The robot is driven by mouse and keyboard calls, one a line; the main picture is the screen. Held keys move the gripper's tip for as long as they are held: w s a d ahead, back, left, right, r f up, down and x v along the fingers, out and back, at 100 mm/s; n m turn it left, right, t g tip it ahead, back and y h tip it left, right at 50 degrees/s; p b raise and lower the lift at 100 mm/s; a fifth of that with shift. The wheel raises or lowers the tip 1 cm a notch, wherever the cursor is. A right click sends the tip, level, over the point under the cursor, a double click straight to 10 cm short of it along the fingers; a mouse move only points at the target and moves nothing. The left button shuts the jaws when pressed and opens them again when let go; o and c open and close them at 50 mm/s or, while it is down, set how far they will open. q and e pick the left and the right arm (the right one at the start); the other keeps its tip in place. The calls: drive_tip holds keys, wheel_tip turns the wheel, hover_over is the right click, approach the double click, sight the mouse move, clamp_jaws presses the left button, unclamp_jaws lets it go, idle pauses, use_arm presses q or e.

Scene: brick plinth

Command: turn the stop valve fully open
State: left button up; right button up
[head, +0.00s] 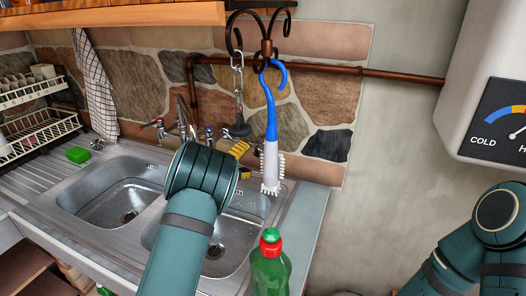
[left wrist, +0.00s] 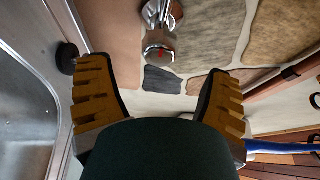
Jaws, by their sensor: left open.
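A chrome fitting (left wrist: 160,14) with a small red mark stands against the stone wall in the left wrist view, just beyond and between my fingertips. It looks like a valve or tap, but I cannot tell which. My left gripper (left wrist: 157,68) is open, with yellow-and-black fingers spread apart and nothing visible between them. In the head view my left gripper (head: 241,152) is mostly hidden behind my own wrist, near the wall behind the sink. Chrome taps (head: 208,132) stand to its left. My right gripper is out of view; only part of that arm shows.
A blue-and-white brush (head: 270,130) hangs from a dark hook rack just right of my left gripper. A green bottle (head: 268,268) stands in front. The double sink (head: 70,198) lies below, a copper pipe (head: 330,68) runs along the wall, and a white heater (head: 478,60) is at right.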

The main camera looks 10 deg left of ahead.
sight(259, 151)
use_arm(q)
drive_tip(key=x, duration=0.7)
drive_tip(key=shift+w+d, duration=0.15)
drive_tip(key=shift+w, duration=0.2)
drive_tip(key=shift+f, duration=0.1)
drive_tip(key=c, duration=1.3)
drive_tip(key=shift+c, duration=0.2)
